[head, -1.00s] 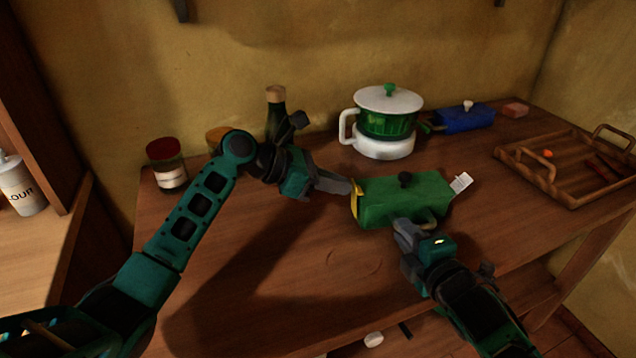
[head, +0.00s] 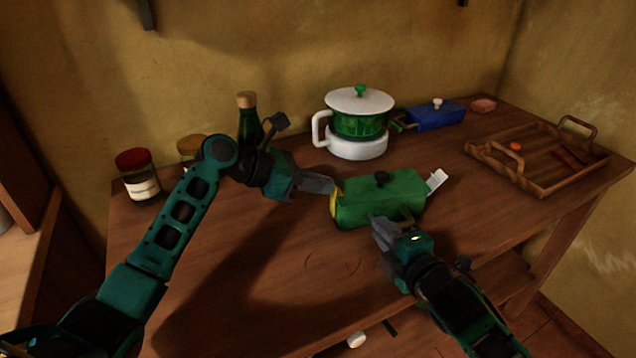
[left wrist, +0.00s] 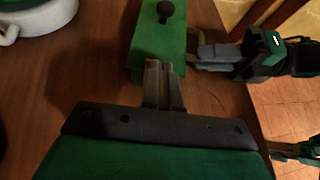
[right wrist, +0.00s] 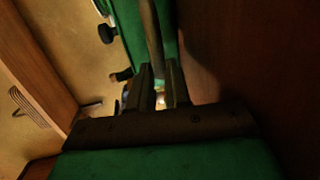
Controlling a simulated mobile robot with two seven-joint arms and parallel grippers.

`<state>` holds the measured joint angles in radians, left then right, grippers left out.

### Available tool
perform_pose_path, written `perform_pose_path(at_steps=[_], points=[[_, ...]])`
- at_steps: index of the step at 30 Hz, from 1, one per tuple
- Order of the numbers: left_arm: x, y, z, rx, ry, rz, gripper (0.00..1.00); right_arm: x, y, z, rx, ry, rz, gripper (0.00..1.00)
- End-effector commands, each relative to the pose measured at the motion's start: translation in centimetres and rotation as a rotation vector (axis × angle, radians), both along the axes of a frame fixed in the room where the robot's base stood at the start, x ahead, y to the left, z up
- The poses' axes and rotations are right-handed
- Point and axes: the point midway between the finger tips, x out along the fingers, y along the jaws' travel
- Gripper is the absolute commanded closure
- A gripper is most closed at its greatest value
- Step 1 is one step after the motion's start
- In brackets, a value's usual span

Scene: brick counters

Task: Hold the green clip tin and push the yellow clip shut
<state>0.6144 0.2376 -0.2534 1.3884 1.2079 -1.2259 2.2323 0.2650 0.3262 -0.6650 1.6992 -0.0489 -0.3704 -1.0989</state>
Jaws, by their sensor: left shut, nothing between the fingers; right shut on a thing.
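The green clip tin (head: 392,203) lies on the wooden counter, with a dark knob on top and a white tag at its right end. Its yellow clip (head: 335,204) is at the left end, close against the tin; whether it is fully shut I cannot tell. My left gripper (head: 329,187) is shut and empty, its tips at the clip. In the left wrist view the tips (left wrist: 163,72) meet the end of the tin (left wrist: 158,45) and hide the clip. My right gripper (head: 384,229) is shut on the tin's handle at the near side; the handle bar (right wrist: 151,35) shows in the right wrist view.
A white and green pot (head: 358,122) stands behind the tin, with a blue tin (head: 435,117) beside it. A wooden tray (head: 530,160) is at the right. A bottle (head: 248,122) and jars (head: 138,178) stand at the back left. The counter's front middle is clear.

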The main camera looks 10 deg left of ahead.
Motion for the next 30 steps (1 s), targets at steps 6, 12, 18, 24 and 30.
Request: perform_pose_path(at_steps=[6,12,18,24,30], points=[[-0.5,0.5,-0.5,-0.002,0.002,-0.008,1.00,-0.4,0.7,-0.1,0.006,0.003,0.014,1.00],[-0.8,1.1,-0.8,0.000,0.003,-0.005,1.00,-0.3,0.6,-0.1,0.005,0.002,0.011,1.00],[-1.9,3.4,-0.6,0.000,0.001,-0.004,1.00,-0.2,0.4,-0.1,0.002,0.001,0.009,1.00],[-3.6,7.2,1.4,-0.001,-0.005,-0.005,1.00,-0.2,0.3,-0.1,0.001,0.001,0.006,1.00],[-5.1,10.3,3.5,-0.001,-0.004,-0.005,1.00,-0.1,0.2,-0.1,-0.001,0.002,0.004,1.00]])
